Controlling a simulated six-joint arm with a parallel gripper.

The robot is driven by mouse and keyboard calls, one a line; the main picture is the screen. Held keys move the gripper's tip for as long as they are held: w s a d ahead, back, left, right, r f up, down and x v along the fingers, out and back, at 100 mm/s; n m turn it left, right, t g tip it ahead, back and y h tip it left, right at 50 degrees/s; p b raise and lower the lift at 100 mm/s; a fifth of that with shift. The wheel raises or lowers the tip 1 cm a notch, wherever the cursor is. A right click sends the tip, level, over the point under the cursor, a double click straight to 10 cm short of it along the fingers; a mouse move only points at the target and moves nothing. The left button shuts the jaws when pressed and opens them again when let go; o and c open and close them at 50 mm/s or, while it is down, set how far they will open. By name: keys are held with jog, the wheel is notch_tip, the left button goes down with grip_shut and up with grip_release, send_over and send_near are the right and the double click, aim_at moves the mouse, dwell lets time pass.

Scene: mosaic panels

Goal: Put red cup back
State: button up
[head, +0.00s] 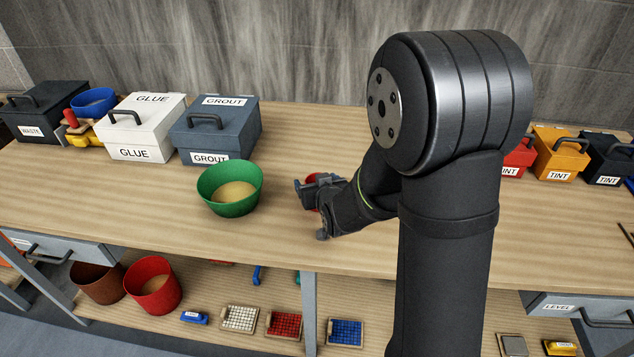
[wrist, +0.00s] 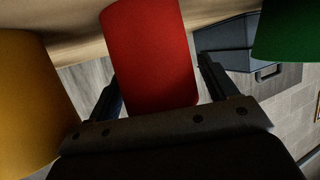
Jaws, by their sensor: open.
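The red cup (wrist: 152,50) stands between the two fingers of my gripper (wrist: 159,70) in the wrist view. My gripper is open, with one finger on each side of the cup; I cannot tell whether either finger touches it. In the head view my gripper (head: 318,193) is low over the worktop, right of the green cup (head: 230,189). Only small red patches of the cup (head: 313,178) show there, the rest hidden by my gripper and arm.
In the wrist view a yellow cup (wrist: 30,100) is close on the left and a green cup (wrist: 288,30) at the upper right. Boxes labelled glue (head: 140,127) and grout (head: 215,130) stand behind. A red bucket (head: 153,285) sits on the lower shelf.

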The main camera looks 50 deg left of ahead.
jog(key=shift+r, duration=0.2)
jog(key=v, duration=1.2)
jog(key=shift+a+f, duration=0.1)
jog(key=x, duration=1.2)
jog(key=shift+f, duration=0.1)
jog(key=shift+r, duration=0.5)
